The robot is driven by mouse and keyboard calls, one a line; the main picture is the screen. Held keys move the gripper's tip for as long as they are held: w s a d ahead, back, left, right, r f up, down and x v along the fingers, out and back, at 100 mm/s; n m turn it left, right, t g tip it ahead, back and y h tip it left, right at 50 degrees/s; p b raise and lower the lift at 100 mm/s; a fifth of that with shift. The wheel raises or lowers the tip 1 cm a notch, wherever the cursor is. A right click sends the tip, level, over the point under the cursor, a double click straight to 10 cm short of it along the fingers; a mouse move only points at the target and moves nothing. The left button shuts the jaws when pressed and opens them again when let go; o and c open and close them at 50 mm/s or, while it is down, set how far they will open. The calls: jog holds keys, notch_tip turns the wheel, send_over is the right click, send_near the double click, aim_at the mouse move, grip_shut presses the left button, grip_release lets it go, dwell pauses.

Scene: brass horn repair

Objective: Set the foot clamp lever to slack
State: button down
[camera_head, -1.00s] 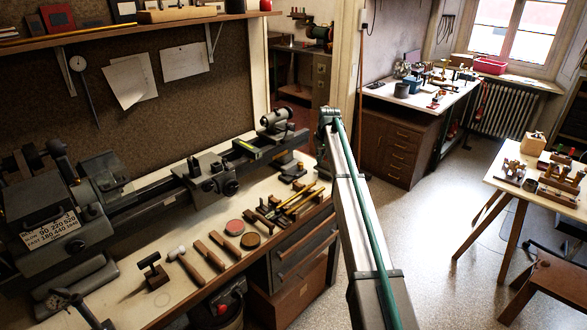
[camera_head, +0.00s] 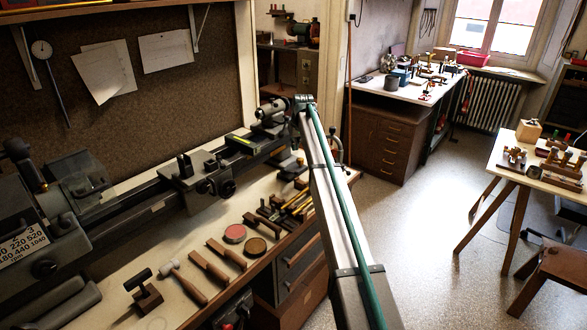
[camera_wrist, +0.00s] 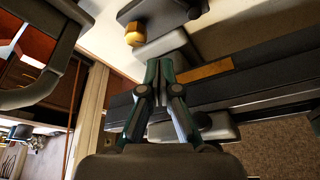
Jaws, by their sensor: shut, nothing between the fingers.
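The foot clamp lever cannot be told apart with certainty in either view. The lathe's tailstock (camera_head: 270,115) stands at the far end of the bed in the head view, partly beside my arm. In the wrist view my gripper (camera_wrist: 160,70) has its green-sided fingers together and empty, over a pale grey block beside the dark lathe bed (camera_wrist: 240,88). A brass-coloured hex nut (camera_wrist: 134,35) sits on a dark part just beyond the fingertips, apart from them. My gripper cannot be made out in the head view.
A dark curved bar (camera_wrist: 50,80) is at the left of the wrist view. Along the bench lie a hammer (camera_head: 182,280), wooden-handled tools (camera_head: 208,266) and two round tins (camera_head: 235,233). Open floor (camera_head: 420,230) lies to the right.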

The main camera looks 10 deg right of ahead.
aim_at(291, 172)
jog(key=p+x, duration=0.3)
jog(key=x, duration=0.6)
jog(key=shift+w+a+f, duration=0.1)
jog(key=shift+w+f, duration=0.05)
jog(key=shift+f, duration=0.15)
jog(key=s, duration=0.1)
jog(key=s+p, duration=0.1)
jog(key=s, duration=0.1)
jog(key=shift+s+d+f+p, duration=0.1)
jog(key=shift+d+f+p, duration=0.2)
jog(key=shift+d+f, duration=0.05)
jog(key=shift+s+f, duration=0.2)
jog(key=shift+s, duration=0.15)
jog(key=shift+d, duration=0.3)
